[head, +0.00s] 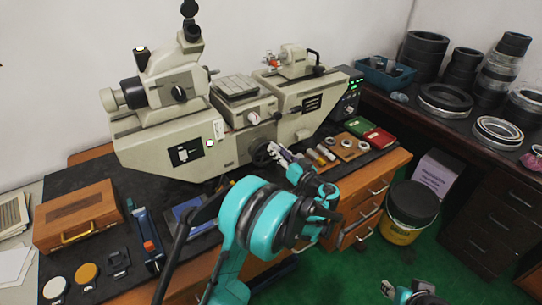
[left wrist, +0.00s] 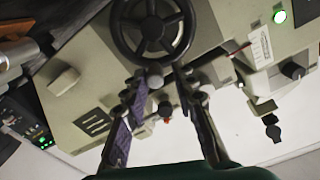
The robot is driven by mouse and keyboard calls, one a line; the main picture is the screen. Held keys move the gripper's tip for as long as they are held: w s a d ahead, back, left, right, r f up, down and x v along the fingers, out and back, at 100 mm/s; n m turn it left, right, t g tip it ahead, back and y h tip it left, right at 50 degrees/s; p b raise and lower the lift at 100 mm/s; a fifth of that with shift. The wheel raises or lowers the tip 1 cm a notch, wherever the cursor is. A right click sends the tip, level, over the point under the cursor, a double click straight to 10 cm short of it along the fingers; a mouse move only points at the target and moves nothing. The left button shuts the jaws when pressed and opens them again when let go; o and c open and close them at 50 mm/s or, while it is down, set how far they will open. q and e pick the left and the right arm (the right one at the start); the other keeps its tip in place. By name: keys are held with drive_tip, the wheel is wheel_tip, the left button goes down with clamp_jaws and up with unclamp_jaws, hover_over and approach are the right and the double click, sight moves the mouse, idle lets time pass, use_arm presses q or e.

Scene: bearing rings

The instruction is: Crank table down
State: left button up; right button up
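The beige measuring machine (head: 180,145) stands on the bench, with its ribbed table (head: 238,86) on top. A dark handwheel (head: 262,153) sits on its front; in the left wrist view the spoked wheel (left wrist: 152,28) is at the top. My left gripper (head: 280,155) is at the wheel, partly hiding it in the head view. In the left wrist view its fingers (left wrist: 160,76) are apart at the wheel's lower rim, with a small grey knob (left wrist: 155,82) between them. Contact cannot be told.
A wooden board with rings (head: 348,146), green and red boxes (head: 378,138) and small parts lie right of the wheel. A wooden case (head: 78,217) is at left. A yellow-black bucket (head: 410,210) stands on the floor. Bearing rings (head: 445,100) fill the right bench.

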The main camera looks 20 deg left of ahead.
use_arm(q)
drive_tip(key=n, duration=0.1)
drive_tip(key=s+a+n, duration=0.1)
drive_tip(key=n, duration=0.1)
drive_tip(key=s+n+b, duration=0.1)
drive_tip(key=n, duration=0.1)
drive_tip(key=shift+a+r, duration=0.1)
drive_tip(key=shift+a, duration=0.15)
drive_tip(key=v, duration=0.8)
drive_tip(key=shift+d+b, duration=0.25)
drive_tip(key=shift+b, duration=0.05)
drive_tip(key=shift+s, duration=0.1)
